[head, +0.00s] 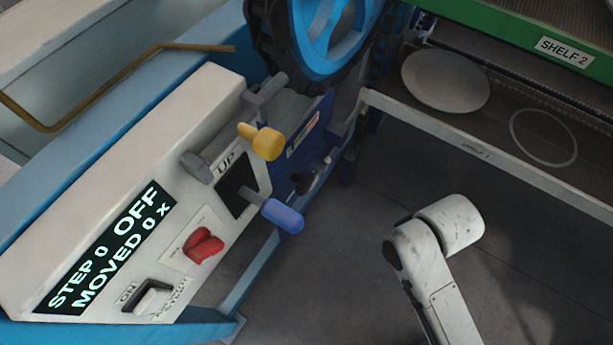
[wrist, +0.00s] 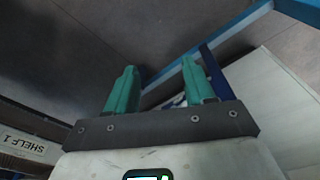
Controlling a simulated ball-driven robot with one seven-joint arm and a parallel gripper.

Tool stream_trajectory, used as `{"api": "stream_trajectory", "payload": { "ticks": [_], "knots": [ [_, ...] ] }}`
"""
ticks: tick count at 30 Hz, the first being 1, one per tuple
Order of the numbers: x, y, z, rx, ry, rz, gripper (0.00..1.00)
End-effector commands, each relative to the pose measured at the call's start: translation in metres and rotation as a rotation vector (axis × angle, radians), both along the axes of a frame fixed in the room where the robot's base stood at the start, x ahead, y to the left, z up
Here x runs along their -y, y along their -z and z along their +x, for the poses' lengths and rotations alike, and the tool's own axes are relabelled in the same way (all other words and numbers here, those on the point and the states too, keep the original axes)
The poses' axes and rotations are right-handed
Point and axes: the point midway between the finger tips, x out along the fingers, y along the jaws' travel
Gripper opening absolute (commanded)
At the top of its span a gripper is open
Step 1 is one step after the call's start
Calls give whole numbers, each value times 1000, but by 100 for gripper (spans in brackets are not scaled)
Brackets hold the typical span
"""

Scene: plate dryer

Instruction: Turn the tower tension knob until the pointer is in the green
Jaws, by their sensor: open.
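A dark knob (head: 314,177) sits low on the dark blue tower plate (head: 290,178) in the head view; it is small and partly in shadow. I take it for the tension knob. Above it is a small coloured scale label (head: 303,134). Its pointer is too small to make out. My gripper (wrist: 160,78) shows in the wrist view with two teal fingers apart and nothing clearly between them. Part of the blue frame shows beyond the fingers. In the head view my white arm is at the lower right, well apart from the knob, and the fingers are not seen.
A control box (head: 130,190) reading "STEP 0 OFF, MOVED 0 X" stands left, with a yellow-knobbed lever (head: 266,143), a blue-handled lever (head: 283,215) and a red switch (head: 203,246). A blue wheel (head: 325,40) is above. Floor between is open.

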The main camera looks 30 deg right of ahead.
Motion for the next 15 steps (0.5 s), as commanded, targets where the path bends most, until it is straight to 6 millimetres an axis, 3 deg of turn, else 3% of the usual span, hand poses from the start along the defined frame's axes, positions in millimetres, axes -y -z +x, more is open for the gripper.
{"api": "stream_trajectory", "payload": {
  "ticks": [2, 5, 10, 12, 15],
  "knots": [
    [0, 1, 1, 3, -4, 2, 59],
    [-4, 16, 24, 57, -69, 30, 69],
    [-24, 54, 116, 313, -321, 134, 85],
    [-32, 61, 153, 434, -409, 163, 92],
    [-41, 63, 193, 576, -489, 184, 100]
  ]
}}
